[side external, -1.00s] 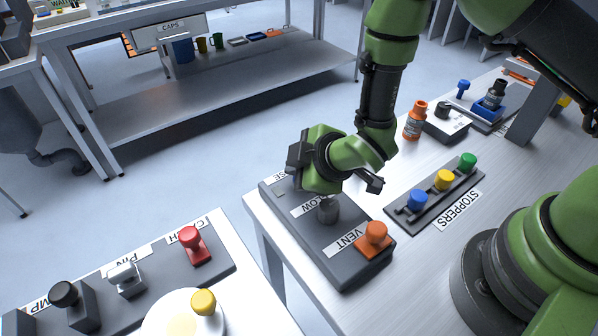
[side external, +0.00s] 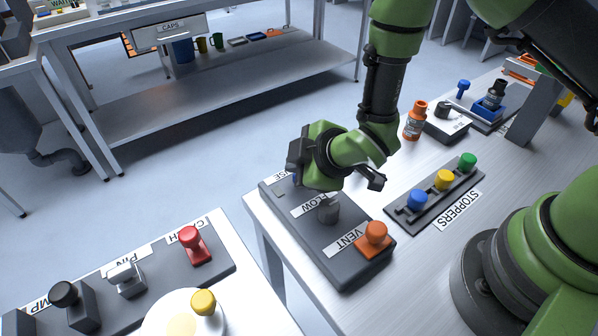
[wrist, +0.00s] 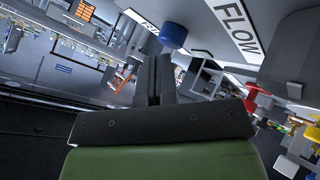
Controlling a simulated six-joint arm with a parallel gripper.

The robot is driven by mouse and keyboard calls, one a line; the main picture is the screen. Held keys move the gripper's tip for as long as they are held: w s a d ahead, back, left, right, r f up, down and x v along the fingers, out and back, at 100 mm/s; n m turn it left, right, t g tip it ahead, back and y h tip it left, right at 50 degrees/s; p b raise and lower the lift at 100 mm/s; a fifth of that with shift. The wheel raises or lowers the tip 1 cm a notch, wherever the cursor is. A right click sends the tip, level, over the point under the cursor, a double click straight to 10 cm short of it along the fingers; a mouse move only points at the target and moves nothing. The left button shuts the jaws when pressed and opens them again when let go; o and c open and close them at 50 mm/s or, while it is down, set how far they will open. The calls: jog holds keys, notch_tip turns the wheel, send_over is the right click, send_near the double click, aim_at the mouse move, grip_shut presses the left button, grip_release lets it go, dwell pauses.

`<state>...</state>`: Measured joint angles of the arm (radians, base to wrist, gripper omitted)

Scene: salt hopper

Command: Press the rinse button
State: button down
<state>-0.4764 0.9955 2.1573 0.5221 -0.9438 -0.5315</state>
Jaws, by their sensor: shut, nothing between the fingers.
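The dark grey button panel (side external: 345,272) lies on the bench edge, with labels reading FLOW and VENT and a far label mostly hidden. In the wrist view a blue button (wrist: 173,35) stands by that partly hidden label, just beyond my fingertips. In the side view it is nearly all hidden behind my gripper (side external: 296,178), which is over the panel's far end. In the wrist view my gripper (wrist: 160,62) is shut and empty, its tips close to the blue button. Whether they touch it I cannot tell.
A grey knob (side external: 329,211) by FLOW and an orange button (side external: 376,235) by VENT are on the same panel. A stoppers rack (side external: 432,207) lies to the right. An orange bottle (side external: 415,120) stands behind it. A left bench holds a red button (side external: 194,245).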

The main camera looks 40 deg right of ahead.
jog(key=shift+r, duration=2.85)
jog(key=s+d+r+m, duration=0.1)
jog(key=d+r+m, duration=0.35)
jog(key=r, duration=0.45)
jog(key=s+d+r+m+g, duration=0.1)
jog(key=s+d+r+m, duration=0.2)
jog(key=s, duration=0.6)
jog(key=s+d+r+m, duration=0.3)
jog(key=s+r+m, duration=0.5)
jog(key=s, duration=0.1)
jog(key=shift+s+d+g, duration=0.35)
jog(key=shift+s+g, duration=0.05)
jog(key=c, duration=1.8)
grip_release()
jog(key=shift+r, duration=0.1)
jog(key=shift+c, duration=0.2)
